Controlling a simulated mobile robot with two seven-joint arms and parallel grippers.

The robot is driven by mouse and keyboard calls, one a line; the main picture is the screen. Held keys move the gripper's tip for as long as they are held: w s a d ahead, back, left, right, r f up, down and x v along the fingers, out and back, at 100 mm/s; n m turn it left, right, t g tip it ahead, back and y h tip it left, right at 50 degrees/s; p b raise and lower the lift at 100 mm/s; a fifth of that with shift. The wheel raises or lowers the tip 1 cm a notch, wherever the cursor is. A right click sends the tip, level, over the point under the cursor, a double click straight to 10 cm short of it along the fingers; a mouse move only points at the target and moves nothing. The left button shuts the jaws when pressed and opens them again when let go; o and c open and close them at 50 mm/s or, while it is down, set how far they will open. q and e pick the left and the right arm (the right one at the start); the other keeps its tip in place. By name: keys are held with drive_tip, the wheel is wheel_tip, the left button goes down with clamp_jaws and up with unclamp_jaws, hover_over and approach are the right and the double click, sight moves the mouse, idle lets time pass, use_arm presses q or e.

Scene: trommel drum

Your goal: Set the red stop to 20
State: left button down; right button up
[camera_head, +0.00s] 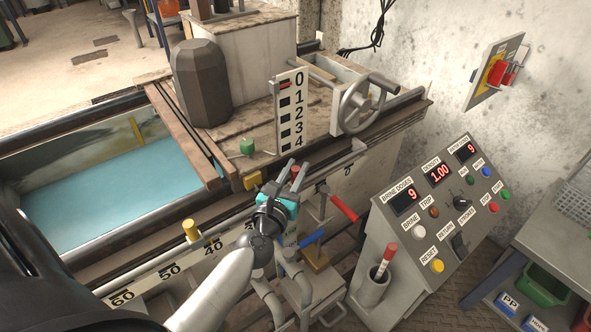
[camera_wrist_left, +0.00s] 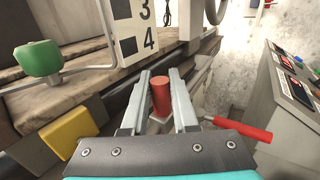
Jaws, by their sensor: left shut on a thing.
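The red stop (camera_wrist_left: 161,97) shows as a red cylinder between the two fingers of my left gripper (camera_wrist_left: 160,85) in the left wrist view. The fingers are shut on it. In the head view my left gripper (camera_head: 297,168) is at the front rail of the tank, and a little of the red stop (camera_head: 294,173) shows between the fingers. The rail's number scale (camera_head: 170,271) reads 60, 50 and 40 to the left of the gripper and 0 to the right. My gripper and arm hide marks between 40 and 0, so the stop's exact reading cannot be told. My right gripper is not in view.
A red-handled lever (camera_head: 343,207) and a blue-handled lever (camera_head: 312,238) are close to the gripper. A control panel (camera_head: 435,205) stands at the right. A green knob (camera_head: 247,146) is behind the rail.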

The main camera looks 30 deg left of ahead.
use_arm(q)
drive_tip(key=c, duration=0.7)
unclamp_jaws()
drive_tip(key=shift+s+a, duration=0.15)
drive_tip(key=shift+s, duration=0.05)
drive_tip(key=shift+s, duration=0.1)
drive_tip(key=s+d, duration=0.1)
drive_tip(key=s, duration=0.4)
drive_tip(key=s+d, duration=0.1)
drive_tip(key=s, duration=0.4)
drive_tip(key=s+d, duration=0.1)
drive_tip(key=s, duration=0.3)
drive_tip(key=shift+s+b, duration=0.4)
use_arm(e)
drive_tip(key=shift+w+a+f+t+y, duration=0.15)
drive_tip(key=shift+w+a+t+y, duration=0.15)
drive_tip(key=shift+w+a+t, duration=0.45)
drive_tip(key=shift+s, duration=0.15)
